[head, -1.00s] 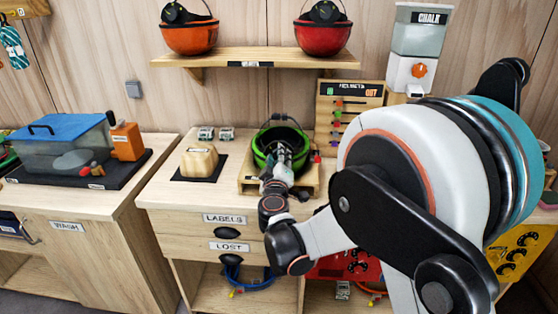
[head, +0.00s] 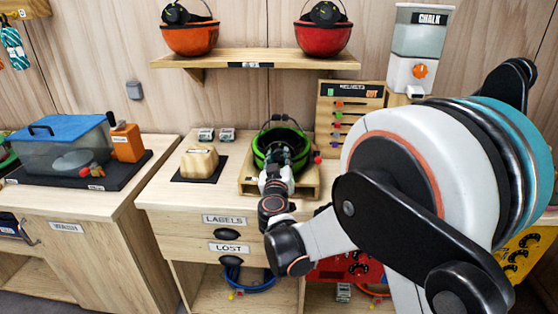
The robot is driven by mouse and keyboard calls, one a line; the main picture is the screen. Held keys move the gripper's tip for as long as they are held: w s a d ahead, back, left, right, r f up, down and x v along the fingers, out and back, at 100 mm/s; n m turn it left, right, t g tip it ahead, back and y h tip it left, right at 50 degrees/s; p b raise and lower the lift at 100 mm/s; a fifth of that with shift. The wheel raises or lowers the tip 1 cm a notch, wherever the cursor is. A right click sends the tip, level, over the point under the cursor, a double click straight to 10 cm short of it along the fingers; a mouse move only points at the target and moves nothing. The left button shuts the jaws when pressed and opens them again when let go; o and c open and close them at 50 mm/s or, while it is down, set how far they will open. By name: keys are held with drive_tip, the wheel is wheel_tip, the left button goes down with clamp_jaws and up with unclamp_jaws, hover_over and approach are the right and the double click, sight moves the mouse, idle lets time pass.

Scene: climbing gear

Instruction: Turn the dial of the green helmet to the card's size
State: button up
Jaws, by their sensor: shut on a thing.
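The green helmet (head: 259,157) sits open side up on a wooden tray (head: 246,187) on the middle counter. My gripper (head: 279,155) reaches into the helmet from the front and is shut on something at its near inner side. This appears to be the helmet's dial, but the gripper's own body hides the dial and the fingertips. No scale or size number can be read from here. I cannot make out a size card for certain; a wooden board marked HELMETS and OUT (head: 350,112) stands behind to the right with coloured tags.
An orange helmet (head: 190,39) and a red helmet (head: 323,38) rest on the shelf above. A wooden block (head: 199,162) on a dark mat lies left of the tray. A chalk dispenser (head: 418,45) stands back right.

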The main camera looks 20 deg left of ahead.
idle(0.4)
drive_tip(key=o, duration=1)
drive_tip(key=shift+o, duration=0.2)
drive_tip(key=shift+s, duration=0.1)
drive_tip(key=v, duration=1.1)
drive_tip(key=shift+s, duration=0.4)
drive_tip(key=shift+w+d, duration=0.1)
drive_tip(key=shift+d, duration=0.15)
